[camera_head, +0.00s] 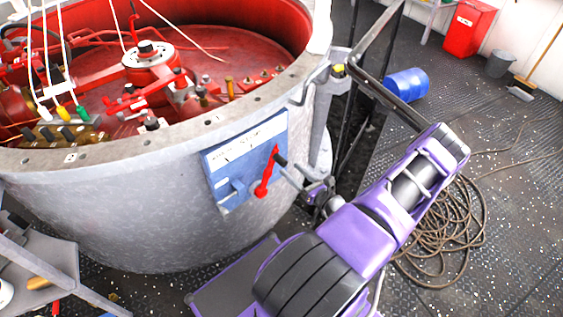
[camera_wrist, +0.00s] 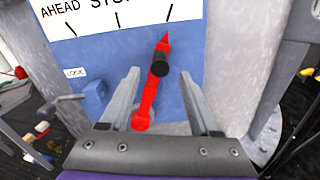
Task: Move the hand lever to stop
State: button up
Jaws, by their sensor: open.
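The hand lever (camera_head: 267,172) is red with a black grip, on a blue panel (camera_head: 218,160) fixed to the side of a large grey drum. In the wrist view the lever (camera_wrist: 146,105) leans up and right, its tip towards the rightmost of three tick marks. The STOP label (camera_wrist: 104,4) is above the middle tick; AHEAD is left of it, and the right label is cut off.
A blue block (camera_wrist: 94,98) with a grey handle, beside a LOCK label (camera_wrist: 75,72), sits left of the lever. The drum's rim (camera_head: 185,135) is above the panel. A coiled hose (camera_head: 455,235) and blue barrel (camera_head: 406,84) lie on the deck at right.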

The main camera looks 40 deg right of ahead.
aim_at(275, 156)
jog(key=w, duration=0.6)
jog(key=shift+w, duration=0.15)
jog(key=shift+c, duration=0.2)
grip_shut()
dwell(1.1)
